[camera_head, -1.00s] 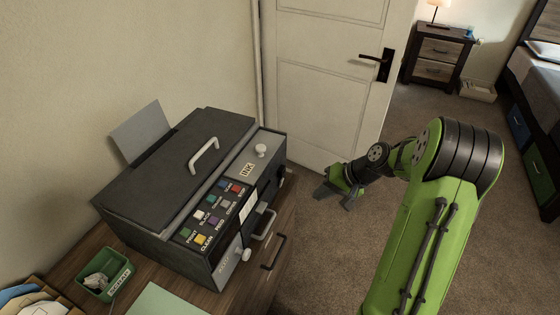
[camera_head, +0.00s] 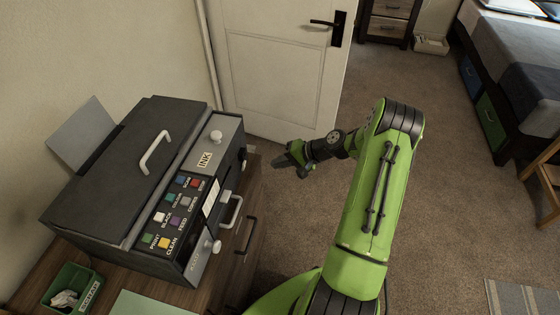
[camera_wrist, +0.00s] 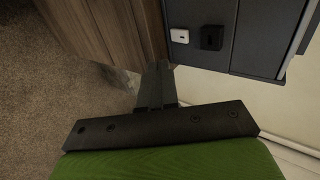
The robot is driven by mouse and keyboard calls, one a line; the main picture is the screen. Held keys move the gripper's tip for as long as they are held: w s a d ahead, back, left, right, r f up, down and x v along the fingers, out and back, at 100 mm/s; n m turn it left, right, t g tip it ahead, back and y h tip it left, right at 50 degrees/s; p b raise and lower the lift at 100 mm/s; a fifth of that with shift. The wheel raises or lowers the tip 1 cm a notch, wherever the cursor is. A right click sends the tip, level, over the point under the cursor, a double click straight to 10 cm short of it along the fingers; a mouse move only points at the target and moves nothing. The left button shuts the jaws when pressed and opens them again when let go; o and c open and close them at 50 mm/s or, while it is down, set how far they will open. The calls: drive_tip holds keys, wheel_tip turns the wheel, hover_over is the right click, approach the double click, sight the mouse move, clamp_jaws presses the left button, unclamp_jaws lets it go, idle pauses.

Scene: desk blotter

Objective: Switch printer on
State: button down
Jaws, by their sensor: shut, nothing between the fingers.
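The dark grey printer (camera_head: 105,185) stands on a wooden cabinet, with coloured labelled buttons (camera_head: 175,215) and an ink panel (camera_head: 205,160) along its front. My gripper (camera_head: 282,161) is off the printer's far right end, apart from it, near the door. In the wrist view my gripper (camera_wrist: 156,80) is shut and empty, its fingertips near the cabinet's edge. The printer's side (camera_wrist: 255,45) fills the upper right there. A small white fitting (camera_wrist: 180,36) and a black square fitting (camera_wrist: 211,37) sit on that side; I cannot tell which way either is set.
The wooden cabinet (camera_wrist: 105,35) has drawer handles at its front. A white door (camera_head: 275,70) stands behind my gripper. A green bin (camera_head: 72,287) is at the printer's near left. Carpet (camera_head: 440,190) is open to the right; a bed (camera_head: 515,65) is beyond.

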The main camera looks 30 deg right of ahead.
sight(245, 163)
drive_tip(key=w+a+f+b, duration=0.1)
drive_tip(key=w+a+f, duration=0.1)
drive_tip(key=w+a, duration=0.4)
drive_tip(key=shift+f, duration=0.3)
drive_tip(key=shift+w+a+r+g+h+p, duration=0.35)
drive_tip(key=shift+r+p, duration=0.2)
drive_tip(key=shift+p, duration=0.1)
drive_tip(key=shift+s+d+f+b, duration=0.1)
drive_tip(key=shift+s+f+b, duration=0.05)
drive_tip(key=shift+f+b, duration=0.2)
drive_tip(key=shift+r+p, duration=0.55)
drive_tip(key=shift+r, duration=0.25)
